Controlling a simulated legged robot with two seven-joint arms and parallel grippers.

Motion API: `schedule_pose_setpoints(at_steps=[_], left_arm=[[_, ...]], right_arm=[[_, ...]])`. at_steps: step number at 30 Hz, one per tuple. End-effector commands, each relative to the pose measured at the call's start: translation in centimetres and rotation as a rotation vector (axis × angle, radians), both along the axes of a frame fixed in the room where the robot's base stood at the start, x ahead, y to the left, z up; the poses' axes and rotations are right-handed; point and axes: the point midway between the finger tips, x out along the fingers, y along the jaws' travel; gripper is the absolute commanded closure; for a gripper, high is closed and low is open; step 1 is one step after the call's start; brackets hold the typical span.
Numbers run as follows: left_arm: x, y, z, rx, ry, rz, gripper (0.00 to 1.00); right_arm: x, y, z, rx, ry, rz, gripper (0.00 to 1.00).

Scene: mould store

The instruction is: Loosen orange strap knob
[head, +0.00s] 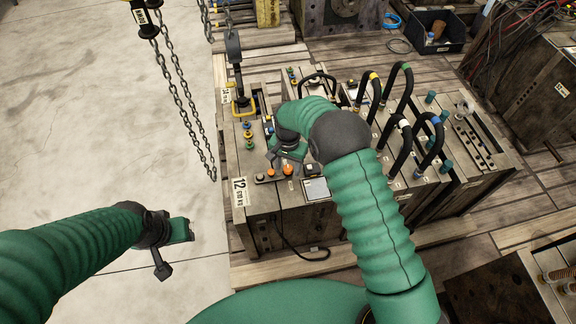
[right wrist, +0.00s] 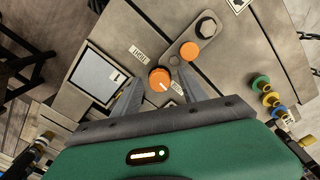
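Two orange knobs sit on a flat metal strap (right wrist: 178,52) on top of the mould. The nearer knob (right wrist: 160,78) has a white mark and lies between the fingertips of my right gripper (right wrist: 158,74); I cannot tell whether they touch it. The farther knob (right wrist: 190,51) is beyond the fingers, near a hex bolt (right wrist: 207,28). In the head view the knobs show as an orange knob on the left (head: 271,172) and one on the right (head: 288,170), just below my right gripper (head: 281,158). My left gripper (head: 178,250) is open and empty over the floor.
Black hoses (head: 376,95) arch over the mould (head: 290,215) on the right. Chains (head: 185,110) hang on the left. A black cable (head: 285,240) droops down the front. A screen panel (right wrist: 98,75) lies left of the knobs; coloured fittings (right wrist: 264,90) stand right.

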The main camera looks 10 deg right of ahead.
Motion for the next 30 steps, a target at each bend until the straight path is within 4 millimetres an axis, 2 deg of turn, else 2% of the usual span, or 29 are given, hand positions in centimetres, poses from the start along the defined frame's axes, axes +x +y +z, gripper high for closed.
schedule_pose_setpoints(at_steps=[1,9,12,16,20,27,28,30], left_arm=[[0.0,0.0,0.0,0.0,0.0,0.0,0.57],[0.0,0.0,0.0,0.0,0.0,0.0,0.57],[0.0,0.0,0.0,0.0,0.0,0.0,0.57],[0.0,0.0,0.17,0.0,0.0,0.0,0.57],[0.0,0.0,1.0,0.0,0.0,0.0,0.57],[0.0,0.0,0.81,0.0,0.0,0.0,0.57],[0.0,0.0,0.81,0.0,0.0,0.0,0.57],[0.0,0.0,0.81,0.0,0.0,0.0,0.57]], right_arm=[[0.01,0.0,0.02,0.0,0.0,0.0,0.55],[0.03,0.03,0.04,0.001,-0.001,0.0,0.9],[0.04,0.04,0.04,0.001,-0.001,0.0,1.0],[0.04,0.04,0.15,0.001,-0.001,0.01,1.0],[0.02,0.11,0.29,0.002,0.0,0.098,1.0],[0.06,0.12,0.09,0.002,-0.001,0.115,1.0],[0.06,0.12,0.09,0.001,-0.002,0.115,0.7],[0.05,0.11,0.09,0.001,-0.002,0.115,0.61]])
